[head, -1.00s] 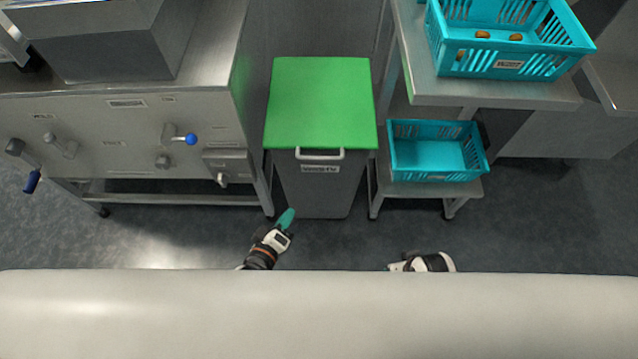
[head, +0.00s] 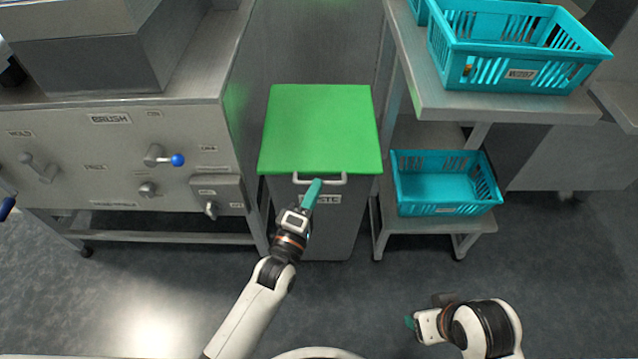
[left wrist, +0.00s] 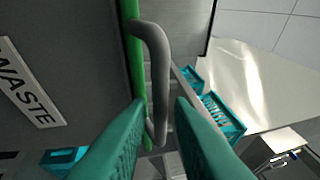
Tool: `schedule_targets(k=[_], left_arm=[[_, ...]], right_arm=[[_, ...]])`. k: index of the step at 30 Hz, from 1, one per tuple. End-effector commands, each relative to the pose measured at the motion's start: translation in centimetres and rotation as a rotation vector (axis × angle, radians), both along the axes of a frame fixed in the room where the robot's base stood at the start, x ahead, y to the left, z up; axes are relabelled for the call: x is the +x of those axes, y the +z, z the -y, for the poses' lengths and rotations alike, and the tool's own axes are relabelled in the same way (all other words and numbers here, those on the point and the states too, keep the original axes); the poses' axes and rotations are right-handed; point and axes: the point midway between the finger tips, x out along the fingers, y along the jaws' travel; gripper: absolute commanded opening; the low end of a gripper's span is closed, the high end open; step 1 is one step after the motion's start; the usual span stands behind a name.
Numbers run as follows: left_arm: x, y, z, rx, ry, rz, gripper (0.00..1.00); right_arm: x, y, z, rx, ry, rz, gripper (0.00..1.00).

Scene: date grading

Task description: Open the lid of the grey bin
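The grey bin (head: 318,235) stands between the steel machine and the steel shelf stand. Its flat green lid (head: 321,125) is down, and a grey bar handle (head: 336,182) sticks out at its front edge. In the left wrist view the handle (left wrist: 157,75) lies just ahead, with the lid's green edge (left wrist: 136,60) beside it. My left gripper (head: 313,190) is at the handle in the head view. Its teal fingers are apart in the left wrist view (left wrist: 160,125), with the handle's end showing between them; contact is unclear. My right gripper (head: 412,323) is low at the right, its opening unclear.
The steel machine (head: 110,160) with levers and a blue knob stands left of the bin. At the right, teal crates (head: 445,185) sit on the steel stand's (head: 440,228) shelves, close to the bin. The floor (head: 360,300) in front is clear.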

Motion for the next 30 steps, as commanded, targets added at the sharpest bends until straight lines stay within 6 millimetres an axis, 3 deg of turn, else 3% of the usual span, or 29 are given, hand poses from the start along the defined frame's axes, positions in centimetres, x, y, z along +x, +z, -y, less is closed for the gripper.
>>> schedule_targets(k=[6, 17, 21, 30], left_arm=[[2.3, 0.3, 1.0, 0.002, 0.000, 0.001, 0.20], [2.7, 0.4, 1.1, 0.002, 0.000, -0.001, 0.20], [2.6, 0.4, 1.1, 0.002, 0.000, -0.001, 0.00], [2.6, 0.5, 1.1, 0.002, -0.001, -0.002, 0.00]], right_arm=[[0.0, -0.5, 0.0, 0.000, 0.000, 0.000, 0.69], [0.0, -0.5, 0.0, 0.000, 0.000, 0.000, 0.69], [0.0, -0.5, 0.0, 0.000, 0.001, 0.000, 0.69], [0.0, -0.4, 0.0, 0.000, 0.001, 0.002, 0.69]])
